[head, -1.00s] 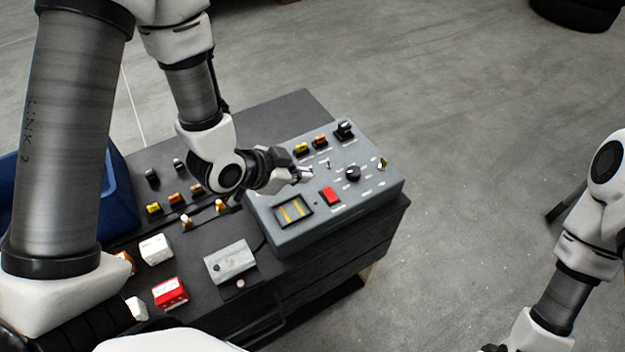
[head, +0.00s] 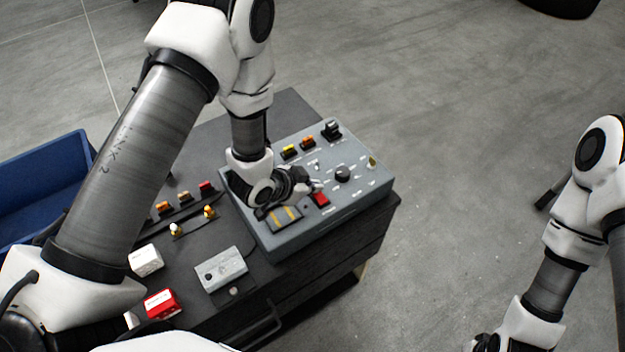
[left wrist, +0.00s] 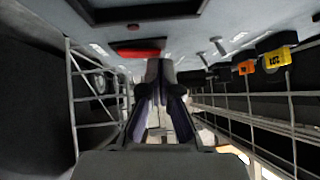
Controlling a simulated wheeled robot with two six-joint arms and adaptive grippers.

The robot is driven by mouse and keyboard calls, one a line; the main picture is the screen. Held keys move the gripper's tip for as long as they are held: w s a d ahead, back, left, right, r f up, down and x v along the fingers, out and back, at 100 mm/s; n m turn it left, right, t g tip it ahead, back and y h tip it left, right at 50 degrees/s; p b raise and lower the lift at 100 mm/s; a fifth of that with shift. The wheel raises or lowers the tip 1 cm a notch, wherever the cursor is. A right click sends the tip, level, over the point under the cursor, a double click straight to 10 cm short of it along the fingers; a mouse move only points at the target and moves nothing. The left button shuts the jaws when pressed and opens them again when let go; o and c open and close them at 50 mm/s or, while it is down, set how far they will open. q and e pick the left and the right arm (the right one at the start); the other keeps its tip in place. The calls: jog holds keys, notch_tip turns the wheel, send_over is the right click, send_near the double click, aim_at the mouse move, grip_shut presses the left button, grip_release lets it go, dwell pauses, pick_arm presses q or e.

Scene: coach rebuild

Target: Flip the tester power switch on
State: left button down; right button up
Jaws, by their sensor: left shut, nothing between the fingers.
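The grey tester box (head: 290,237) sits on the dark cabinet top. A red rocker switch (head: 320,199) is on its panel; it also shows in the left wrist view (left wrist: 140,52), partly behind the fingers. A small silver toggle (head: 317,165) stands farther back, and shows in the left wrist view (left wrist: 218,45). My left gripper (head: 315,187) is shut and empty, its tips right beside the red switch at its far edge. I cannot tell whether they touch it. My right gripper (head: 486,343) is at the bottom edge, mostly cut off.
The panel also has a black knob (head: 342,174), a display (head: 285,217) partly hidden by my gripper, and yellow and orange connectors (head: 298,147). A grey box (head: 221,270), a red box (head: 161,304) and a white box (head: 146,260) lie nearer. A blue bin (head: 40,180) is left.

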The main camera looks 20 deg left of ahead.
pick_arm(q)
jog(key=shift+w+f+b, duration=0.1)
jog(key=shift+f+b, duration=0.5)
jog(key=shift+b, duration=0.1)
jog(key=shift+r+p, duration=0.3)
jog(key=shift+p, duration=0.05)
jog(key=shift+s+d+r, duration=0.25)
jog(key=shift+s+d, duration=0.05)
jog(key=shift+d, duration=0.05)
jog(key=shift+s+d+r, duration=0.1)
jog(key=shift+s+d, duration=0.1)
jog(key=shift+d, duration=0.05)
